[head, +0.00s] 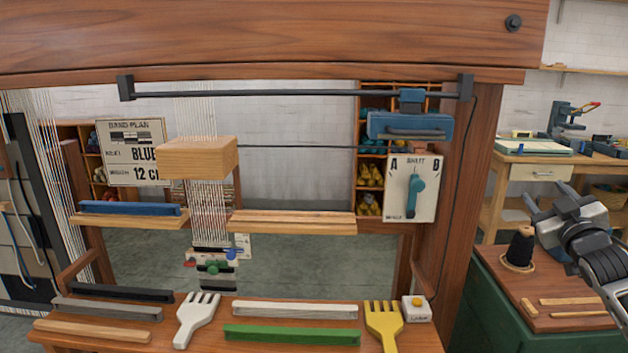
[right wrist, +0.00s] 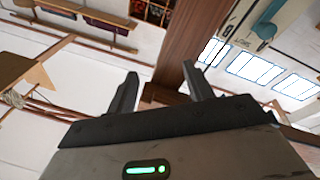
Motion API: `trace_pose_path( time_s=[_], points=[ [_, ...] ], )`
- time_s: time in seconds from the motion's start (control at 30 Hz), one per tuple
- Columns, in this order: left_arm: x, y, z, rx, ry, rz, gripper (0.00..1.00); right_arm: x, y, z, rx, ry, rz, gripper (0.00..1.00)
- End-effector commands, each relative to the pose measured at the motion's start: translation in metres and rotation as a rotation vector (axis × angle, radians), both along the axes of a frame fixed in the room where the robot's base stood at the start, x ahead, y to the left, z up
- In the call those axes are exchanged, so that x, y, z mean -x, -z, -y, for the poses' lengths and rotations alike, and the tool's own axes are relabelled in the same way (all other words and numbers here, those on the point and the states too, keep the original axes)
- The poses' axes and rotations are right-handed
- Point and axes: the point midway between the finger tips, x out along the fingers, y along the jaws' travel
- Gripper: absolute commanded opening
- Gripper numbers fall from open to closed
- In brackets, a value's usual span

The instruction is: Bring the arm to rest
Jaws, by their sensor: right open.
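My right gripper (head: 549,200) is at the right of the head view, above the small side table with the dark cone of yarn (head: 521,248). Its jaws are open and apart. In the right wrist view its two dark fingers (right wrist: 160,78) stand apart with nothing between them. The gripper is to the right of the wooden loom frame (head: 463,215) and touches nothing that I can see. My left gripper is not in view.
An A/B switch panel (head: 411,188) hangs at the loom's right post. A workbench (head: 545,160) stands behind.

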Motion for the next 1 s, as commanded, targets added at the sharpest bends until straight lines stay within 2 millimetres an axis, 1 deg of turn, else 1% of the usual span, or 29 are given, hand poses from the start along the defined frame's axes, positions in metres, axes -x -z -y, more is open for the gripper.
trace_pose_path(
  time_s=[0.1,0.2,0.23,0.3,0.37,0.47,0.5,0.57,0.6,0.67,0.7,0.77,0.8,0.87,0.9,0.97,1.0],
  points=[
    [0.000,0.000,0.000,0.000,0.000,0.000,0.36,0.000,0.024,0.019,0.027,0.105,-0.134,0.52],
    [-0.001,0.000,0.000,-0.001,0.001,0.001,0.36,0.006,0.044,0.038,0.050,0.210,-0.252,0.52],
    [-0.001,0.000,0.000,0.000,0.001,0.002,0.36,0.006,0.060,0.024,0.044,0.181,-0.265,0.52],
    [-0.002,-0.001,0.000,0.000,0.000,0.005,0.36,0.010,0.086,0.004,0.038,0.143,-0.293,0.52],
    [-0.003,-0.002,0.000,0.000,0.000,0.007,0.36,0.015,0.108,-0.013,0.030,0.113,-0.320,0.52],
    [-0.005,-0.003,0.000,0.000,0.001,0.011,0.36,0.028,0.149,-0.045,0.011,0.060,-0.372,0.52],
    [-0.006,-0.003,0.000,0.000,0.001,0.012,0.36,0.035,0.167,-0.059,0.001,0.036,-0.395,0.52],
    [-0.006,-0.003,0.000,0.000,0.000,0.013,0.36,0.049,0.195,-0.082,-0.018,0.000,-0.433,0.52],
    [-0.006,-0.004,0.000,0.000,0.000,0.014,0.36,0.061,0.214,-0.099,-0.035,-0.026,-0.459,0.52],
    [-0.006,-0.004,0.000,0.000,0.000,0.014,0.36,0.082,0.244,-0.125,-0.064,-0.066,-0.503,0.52],
    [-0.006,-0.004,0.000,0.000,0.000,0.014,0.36,0.098,0.263,-0.143,-0.087,-0.094,-0.532,0.52],
    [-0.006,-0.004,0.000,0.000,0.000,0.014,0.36,0.125,0.289,-0.170,-0.126,-0.131,-0.577,0.52],
    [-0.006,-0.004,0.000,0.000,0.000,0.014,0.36,0.145,0.305,-0.188,-0.155,-0.154,-0.605,0.52],
    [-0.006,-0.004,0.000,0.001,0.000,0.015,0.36,0.176,0.326,-0.214,-0.204,-0.186,-0.650,0.52],
    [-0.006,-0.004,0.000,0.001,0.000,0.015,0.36,0.198,0.337,-0.231,-0.239,-0.204,-0.678,0.52],
    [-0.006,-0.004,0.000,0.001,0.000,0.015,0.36,0.231,0.351,-0.255,-0.293,-0.227,-0.718,0.52],
    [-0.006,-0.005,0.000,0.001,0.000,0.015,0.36,0.253,0.357,-0.268,-0.330,-0.238,-0.743,0.52]
  ],
)
